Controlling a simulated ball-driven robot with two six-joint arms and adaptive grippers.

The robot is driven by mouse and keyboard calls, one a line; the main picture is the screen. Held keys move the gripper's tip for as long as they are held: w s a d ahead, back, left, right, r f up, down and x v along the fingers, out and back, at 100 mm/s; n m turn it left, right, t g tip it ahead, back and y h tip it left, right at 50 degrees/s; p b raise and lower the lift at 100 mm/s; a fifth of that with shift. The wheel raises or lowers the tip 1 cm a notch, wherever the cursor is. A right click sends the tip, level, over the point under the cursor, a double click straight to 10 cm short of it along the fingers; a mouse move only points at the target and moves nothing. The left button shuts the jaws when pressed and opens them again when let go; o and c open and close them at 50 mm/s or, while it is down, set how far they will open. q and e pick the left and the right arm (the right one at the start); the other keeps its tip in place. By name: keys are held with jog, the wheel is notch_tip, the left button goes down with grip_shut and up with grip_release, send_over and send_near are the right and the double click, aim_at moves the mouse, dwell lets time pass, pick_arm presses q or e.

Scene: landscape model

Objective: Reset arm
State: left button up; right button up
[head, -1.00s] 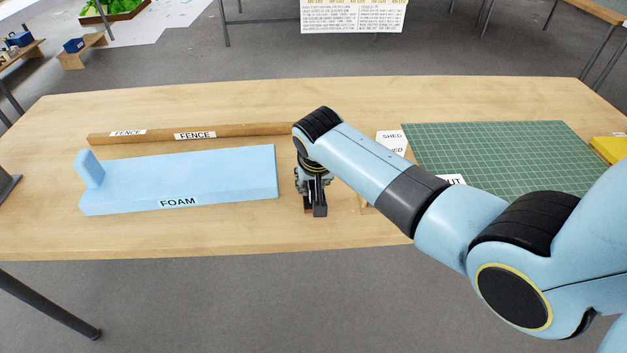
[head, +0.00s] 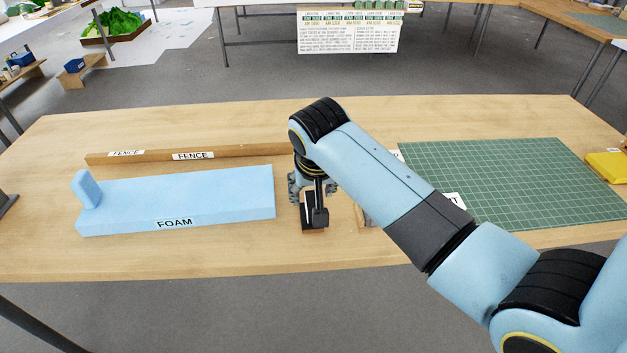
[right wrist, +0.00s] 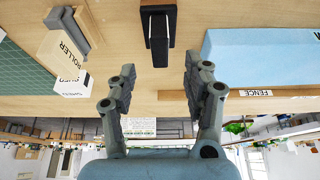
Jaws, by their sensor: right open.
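My right gripper (head: 312,188) hangs over the middle of the table, partly hidden behind my own wrist in the head view. In the right wrist view its two grey fingers (right wrist: 157,90) are spread wide with nothing between them. A small black tool (head: 319,217) with a brown base sits on the table just in front of the gripper. It also shows in the right wrist view (right wrist: 158,50), beyond the fingertips and apart from them. My left gripper is not in view.
A blue foam block (head: 200,195) labelled FOAM lies left, with a wooden fence strip (head: 240,151) behind it. A green cutting mat (head: 510,185) lies right, with a yellow item (head: 607,166) beyond. A box labelled ROLLER (right wrist: 62,52) stands near the mat. The table's front is clear.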

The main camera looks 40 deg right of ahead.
jog(key=s+a+r+n+y, duration=0.1)
jog(key=s+r+n, duration=0.3)
jog(key=s, duration=0.8)
jog(key=s+a+r+n, duration=0.1)
jog(key=s+r+n, duration=0.35)
jog(key=s, duration=0.75)
notch_tip(320, 180, down, 35)
jog(key=s+d+m+g+b, duration=0.2)
jog(key=d+b, duration=0.1)
jog(key=b, duration=0.6)
jog(key=s+f+g+b, duration=0.1)
jog(key=s+f+b, duration=0.5)
jog(key=s+f, duration=1.2)
notch_tip(320, 180, down, 4)
jog(key=shift+s+d+r+b, duration=0.15)
jog(key=shift+d+r+b, duration=0.1)
jog(key=shift+d+b, duration=0.05)
